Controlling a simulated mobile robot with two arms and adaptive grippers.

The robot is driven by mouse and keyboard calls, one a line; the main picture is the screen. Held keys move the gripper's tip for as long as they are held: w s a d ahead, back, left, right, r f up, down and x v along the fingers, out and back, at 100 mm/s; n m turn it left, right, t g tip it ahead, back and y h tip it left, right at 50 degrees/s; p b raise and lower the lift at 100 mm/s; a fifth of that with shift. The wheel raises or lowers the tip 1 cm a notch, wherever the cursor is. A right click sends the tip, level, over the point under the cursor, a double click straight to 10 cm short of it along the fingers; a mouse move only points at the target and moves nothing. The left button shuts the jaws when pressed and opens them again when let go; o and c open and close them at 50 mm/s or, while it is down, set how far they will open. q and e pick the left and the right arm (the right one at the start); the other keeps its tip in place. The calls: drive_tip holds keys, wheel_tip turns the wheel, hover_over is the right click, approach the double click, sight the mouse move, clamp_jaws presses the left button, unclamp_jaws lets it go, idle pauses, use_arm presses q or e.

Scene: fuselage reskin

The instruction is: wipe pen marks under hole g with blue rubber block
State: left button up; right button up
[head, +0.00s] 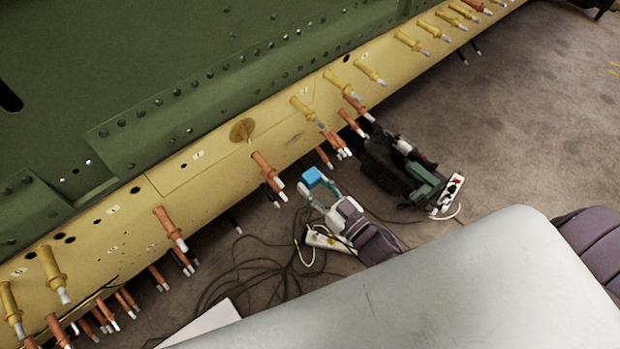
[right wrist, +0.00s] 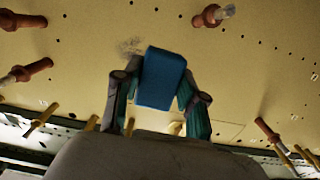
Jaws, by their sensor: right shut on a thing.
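My right gripper (head: 318,184) is shut on the blue rubber block (head: 312,175), in front of the yellow skin panel (head: 215,165). In the right wrist view the block (right wrist: 163,76) sits between the two teal-padded fingers, with its broad face toward the camera. A dark scribbled smudge (right wrist: 130,46), which looks like pen marks, lies on the panel just above and left of the block. I cannot tell whether the block touches the panel. Small white labels (head: 197,155) sit near holes, but their letters are too small to read, so hole g is not identifiable. My left gripper is not in view.
Orange clamp pins (head: 168,224) and yellow clamp pins (head: 304,110) stick out along the panel. A round brown disc (head: 242,130) sits on it. Dark equipment with a power strip (head: 446,195) and loose cables (head: 255,275) lie on the floor.

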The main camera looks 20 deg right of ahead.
sight(282, 148)
idle(0.4)
drive_tip(key=shift+r+p+x, duration=0.15)
drive_tip(key=shift+r+x, duration=0.05)
drive_tip(key=shift+x, duration=0.95)
drive_tip(key=shift+r+p+x, duration=0.2)
drive_tip(key=shift+x, duration=0.9)
drive_tip(key=shift+r+p+x, duration=0.15)
drive_tip(key=shift+r+x, duration=0.05)
drive_tip(key=shift+x, duration=0.95)
drive_tip(key=shift+x, duration=0.95)
drive_tip(key=shift+d+r, duration=0.1)
drive_tip(key=shift+r, duration=0.05)
